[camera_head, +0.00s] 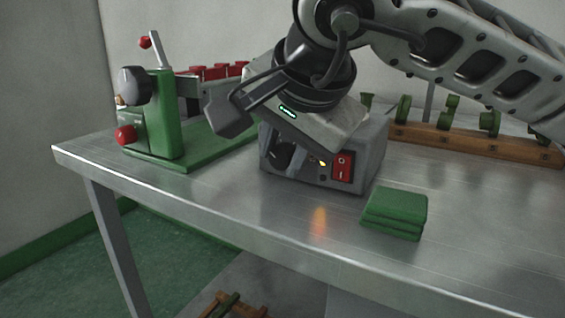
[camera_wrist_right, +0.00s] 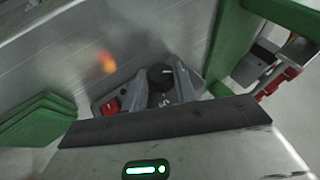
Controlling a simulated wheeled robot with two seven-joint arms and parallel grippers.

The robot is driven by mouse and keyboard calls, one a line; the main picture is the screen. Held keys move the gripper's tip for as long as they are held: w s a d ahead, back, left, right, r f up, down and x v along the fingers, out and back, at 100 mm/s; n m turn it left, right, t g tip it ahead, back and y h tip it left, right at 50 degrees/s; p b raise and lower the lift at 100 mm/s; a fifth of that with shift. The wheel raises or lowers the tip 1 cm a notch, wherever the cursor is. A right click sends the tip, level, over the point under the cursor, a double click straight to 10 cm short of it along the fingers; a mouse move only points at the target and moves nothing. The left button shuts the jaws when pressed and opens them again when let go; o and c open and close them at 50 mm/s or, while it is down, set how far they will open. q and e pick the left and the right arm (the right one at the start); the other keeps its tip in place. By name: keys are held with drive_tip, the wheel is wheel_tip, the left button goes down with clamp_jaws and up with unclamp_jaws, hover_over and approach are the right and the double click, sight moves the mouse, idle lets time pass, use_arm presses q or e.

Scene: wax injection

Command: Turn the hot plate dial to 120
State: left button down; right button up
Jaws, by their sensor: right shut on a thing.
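The hot plate (camera_head: 312,173) is a grey box on the metal table, with a lit red rocker switch (camera_head: 342,166) and a small yellow light on its front. Its black dial shows in the right wrist view (camera_wrist_right: 159,75), round with a pale pointer mark. My right gripper (camera_wrist_right: 160,88) is shut on the dial, one finger on each side. In the head view, my right wrist covers the top of the hot plate and much of the dial. The scale around the dial is too small to read. My left gripper is in neither view.
A green clamp-like press (camera_head: 160,125) with a black knob and red handles stands left of the hot plate. A stack of green blocks (camera_head: 395,212) lies to its right, near the front. A wooden rack (camera_head: 430,137) stands behind.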

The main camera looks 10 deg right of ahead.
idle(0.3)
drive_tip(key=o, duration=1)
use_arm(q)
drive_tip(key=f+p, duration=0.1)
drive_tip(key=p, duration=0.1)
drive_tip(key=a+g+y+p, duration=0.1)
drive_tip(key=p, duration=0.1)
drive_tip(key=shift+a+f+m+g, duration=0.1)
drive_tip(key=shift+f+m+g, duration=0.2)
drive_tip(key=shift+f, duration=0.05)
use_arm(e)
drive_tip(key=v, duration=1.6)
drive_tip(key=shift+s+f, duration=0.1)
